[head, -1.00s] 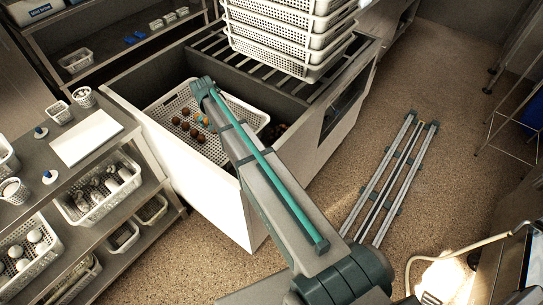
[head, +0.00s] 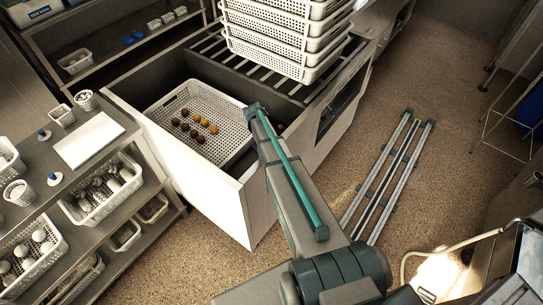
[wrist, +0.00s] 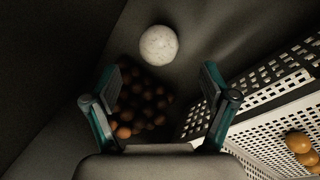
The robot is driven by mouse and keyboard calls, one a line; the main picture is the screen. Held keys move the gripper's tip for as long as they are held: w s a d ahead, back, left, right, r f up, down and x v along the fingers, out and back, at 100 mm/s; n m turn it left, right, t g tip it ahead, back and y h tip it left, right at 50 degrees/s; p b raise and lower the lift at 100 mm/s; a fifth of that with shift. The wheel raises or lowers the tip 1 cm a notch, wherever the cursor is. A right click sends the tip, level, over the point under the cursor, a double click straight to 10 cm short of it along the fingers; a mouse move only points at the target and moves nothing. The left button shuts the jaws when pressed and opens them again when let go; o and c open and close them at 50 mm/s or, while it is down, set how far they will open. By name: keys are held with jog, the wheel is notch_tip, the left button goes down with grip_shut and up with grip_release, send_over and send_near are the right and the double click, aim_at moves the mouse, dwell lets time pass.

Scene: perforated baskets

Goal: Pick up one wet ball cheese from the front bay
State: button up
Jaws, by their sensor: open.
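In the wrist view a single pale, speckled ball (wrist: 158,45) lies in the dark grey bay, ahead of my gripper (wrist: 161,82). My gripper's fingers are spread wide, with nothing between them. Past the fingertips and lower in the picture, a heap of brown balls (wrist: 147,98) lies in shadow. I cannot tell how far below the fingertips the balls are. In the head view my arm reaches over the white-sided tank (head: 205,180), and it hides my gripper and most of this bay.
A white perforated basket (head: 222,97) with several brown and orange balls sits in the tank, left of my arm; its wall (wrist: 285,92) rises close to my right finger. Stacked baskets (head: 285,45) stand on the tank's slatted far part. A shelf (head: 95,150) stands at left.

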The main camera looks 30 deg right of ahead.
jog(key=shift+p+x, duration=1.75)
jog(key=shift+x, duration=1.5)
jog(key=shift+w+d, duration=0.1)
jog(key=shift+d, duration=0.05)
jog(key=c, duration=1.3)
jog(key=shift+r, duration=0.15)
